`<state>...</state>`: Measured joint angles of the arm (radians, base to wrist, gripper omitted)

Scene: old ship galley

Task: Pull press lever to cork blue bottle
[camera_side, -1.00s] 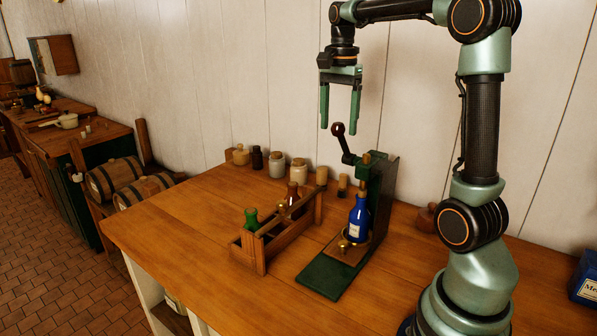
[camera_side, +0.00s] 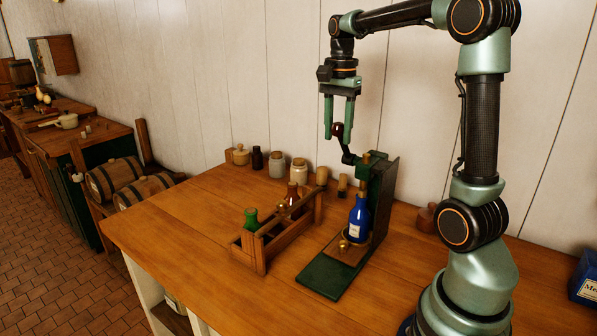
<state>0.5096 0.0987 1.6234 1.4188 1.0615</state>
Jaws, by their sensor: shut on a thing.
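The blue bottle (camera_side: 359,219) stands upright on the base of the green press (camera_side: 381,207), with a cork-coloured top showing at its neck. The press lever (camera_side: 347,153) rises from the top of the press to the upper left, and its dark red knob (camera_side: 338,130) is at its end. My gripper (camera_side: 338,132) points down from above and is shut on the lever knob, its two green fingers on either side of it. The inside faces of the fingers are partly hidden.
A wooden carrier (camera_side: 262,246) with a green bottle (camera_side: 251,219) and a brown bottle (camera_side: 292,194) stands left of the press. Several jars, one of them white (camera_side: 277,166), line the wall behind. The table's front left (camera_side: 170,240) is clear.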

